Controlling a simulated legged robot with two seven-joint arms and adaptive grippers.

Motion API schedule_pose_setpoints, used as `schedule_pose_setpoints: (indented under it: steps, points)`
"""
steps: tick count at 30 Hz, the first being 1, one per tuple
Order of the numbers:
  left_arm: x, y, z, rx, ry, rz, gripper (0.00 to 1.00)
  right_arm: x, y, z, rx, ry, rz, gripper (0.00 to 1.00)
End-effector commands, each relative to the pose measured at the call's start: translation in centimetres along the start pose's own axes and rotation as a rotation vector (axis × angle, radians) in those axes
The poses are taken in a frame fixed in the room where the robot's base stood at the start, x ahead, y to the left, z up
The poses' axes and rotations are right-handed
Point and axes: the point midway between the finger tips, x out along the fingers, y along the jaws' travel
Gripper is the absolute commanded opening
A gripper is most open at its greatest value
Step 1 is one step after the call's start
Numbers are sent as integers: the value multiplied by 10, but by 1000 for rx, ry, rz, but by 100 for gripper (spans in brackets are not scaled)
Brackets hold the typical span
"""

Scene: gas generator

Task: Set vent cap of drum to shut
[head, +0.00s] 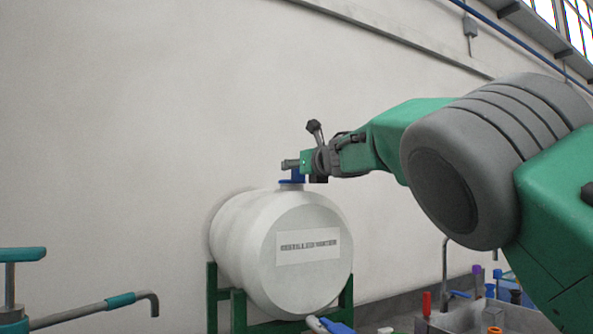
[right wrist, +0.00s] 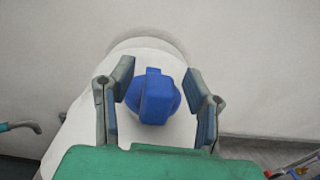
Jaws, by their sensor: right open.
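A white drum (head: 283,253) lies on its side on a green stand against the wall. Its blue vent cap (head: 291,181) is on top. In the right wrist view the vent cap (right wrist: 154,97) shows as a round blue base with a raised bar running up and down the picture. My right gripper (head: 303,168) is at the top of the drum, over the cap. In the right wrist view my right gripper (right wrist: 160,82) is open, with one finger on each side of the cap and gaps between. My left gripper is not in view.
The green stand (head: 239,308) holds the drum. A green and grey pipe with a handle (head: 10,280) is at the lower left. The plain wall (head: 130,110) behind is clear.

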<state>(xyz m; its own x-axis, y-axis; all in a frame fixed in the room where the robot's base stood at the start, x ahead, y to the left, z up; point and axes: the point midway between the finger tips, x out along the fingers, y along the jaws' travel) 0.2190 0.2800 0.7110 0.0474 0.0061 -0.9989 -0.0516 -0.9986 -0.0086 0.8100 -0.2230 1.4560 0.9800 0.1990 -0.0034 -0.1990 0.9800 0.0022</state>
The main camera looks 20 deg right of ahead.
Motion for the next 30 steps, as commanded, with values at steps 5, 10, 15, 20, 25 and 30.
schedule_pose_setpoints:
  steps: [5, 10, 15, 20, 25, 30]
  points:
    - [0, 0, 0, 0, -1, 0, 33, 2, -1, -1, -1, 0, -1, 45]
    - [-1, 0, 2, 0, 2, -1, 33, 2, -1, -2, 0, 1, -1, 45]
    - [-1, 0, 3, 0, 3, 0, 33, -13, 0, 1, 0, 0, 0, 45]
    - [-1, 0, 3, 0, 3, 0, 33, -35, 1, 1, -1, 0, -2, 45]
    - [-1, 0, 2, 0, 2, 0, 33, -57, 1, 0, -2, 0, -1, 45]
    - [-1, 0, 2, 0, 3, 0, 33, -71, 1, 0, -2, 0, 0, 45]
